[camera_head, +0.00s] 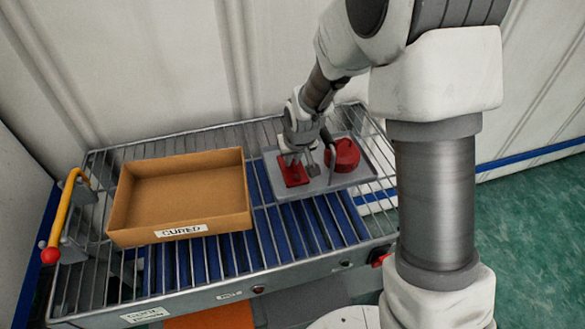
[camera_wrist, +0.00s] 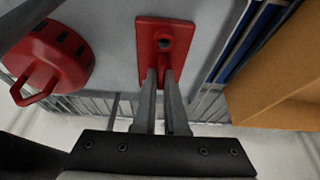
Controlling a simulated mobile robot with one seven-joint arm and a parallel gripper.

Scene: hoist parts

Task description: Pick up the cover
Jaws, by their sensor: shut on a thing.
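The cover looks to be the flat red rectangular plate (camera_head: 296,175) with a raised round boss and a hole, also in the wrist view (camera_wrist: 183,38). It is on or just above a grey tray (camera_head: 340,181); I cannot tell if it touches. My gripper (camera_head: 297,157) points down over the plate. In the wrist view its two fingers (camera_wrist: 160,76) are close together on the plate's middle, shut on it.
A round red part with a loop handle (camera_head: 346,154) sits on the tray beside my gripper. A cardboard box labelled CURED (camera_head: 178,232) stands to the left on the wire rack (camera_head: 275,240). A yellow lever with a red knob (camera_head: 66,215) is at the far left.

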